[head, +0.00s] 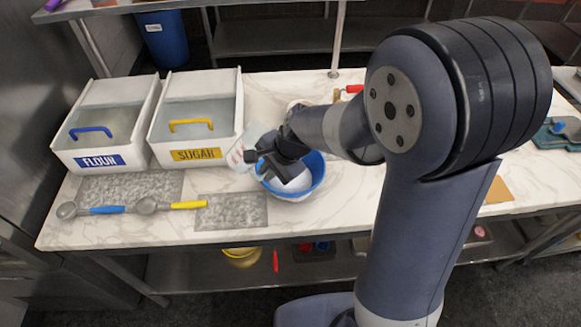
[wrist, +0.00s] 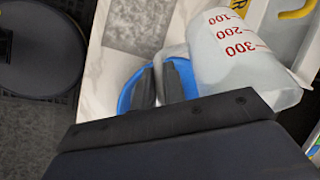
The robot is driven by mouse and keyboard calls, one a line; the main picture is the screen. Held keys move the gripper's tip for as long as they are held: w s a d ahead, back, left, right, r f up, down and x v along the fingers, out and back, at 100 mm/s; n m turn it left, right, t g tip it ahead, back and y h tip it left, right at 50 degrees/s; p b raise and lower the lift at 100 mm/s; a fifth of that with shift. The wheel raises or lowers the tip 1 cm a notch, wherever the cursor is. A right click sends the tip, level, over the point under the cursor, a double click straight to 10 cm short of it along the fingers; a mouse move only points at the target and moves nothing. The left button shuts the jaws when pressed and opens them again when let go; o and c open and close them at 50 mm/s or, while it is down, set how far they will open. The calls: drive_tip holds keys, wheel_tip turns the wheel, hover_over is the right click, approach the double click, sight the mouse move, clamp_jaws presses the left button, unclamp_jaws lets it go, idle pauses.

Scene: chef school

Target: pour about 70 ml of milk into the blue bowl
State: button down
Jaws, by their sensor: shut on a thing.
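A translucent measuring jug with red marks (head: 240,152) is held up beside the blue bowl (head: 319,172), at the bowl's left side. My gripper (head: 262,155) is shut on the jug's handle, above the bowl's left rim. In the wrist view the jug (wrist: 240,62) shows red 100, 200 and 300 marks and looks tilted. The fingers (wrist: 163,82) are on its handle, with the blue bowl (wrist: 128,92) partly hidden behind them. The bowl's inside looks white; I cannot tell whether it holds milk. The milk level in the jug is not clear.
A flour bin (head: 105,120) and a sugar bin (head: 198,115) stand left of the bowl. Blue and yellow scoops (head: 107,210) lie at the front left. A grey mat (head: 232,211) lies in front of the sugar bin. My arm hides much of the right counter.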

wheel_tip(320, 180, down, 2)
drive_tip(key=y+b, duration=0.1)
drive_tip(key=b, duration=0.3)
drive_tip(key=shift+f+y, duration=0.1)
drive_tip(key=shift+y, duration=0.2)
drive_tip(key=y+b, duration=0.2)
drive_tip(key=b, duration=0.3)
drive_tip(key=shift+a+f, duration=0.15)
drive_tip(key=shift+a, duration=0.05)
drive_tip(key=shift+f+m+y+b, duration=0.1)
drive_tip(key=shift+m+y+b, duration=0.25)
drive_tip(key=shift+b, duration=0.45)
drive_tip(key=shift+f+y+b, duration=0.45)
drive_tip(key=shift+y+b, duration=0.5)
drive_tip(key=shift+b, duration=1.1)
drive_tip(key=shift+r+y, duration=0.2)
drive_tip(key=shift+y, duration=0.1)
drive_tip(key=shift+d+r+y+b, duration=0.15)
drive_tip(key=shift+d+y+b, duration=0.5)
drive_tip(key=shift+b, duration=0.3)
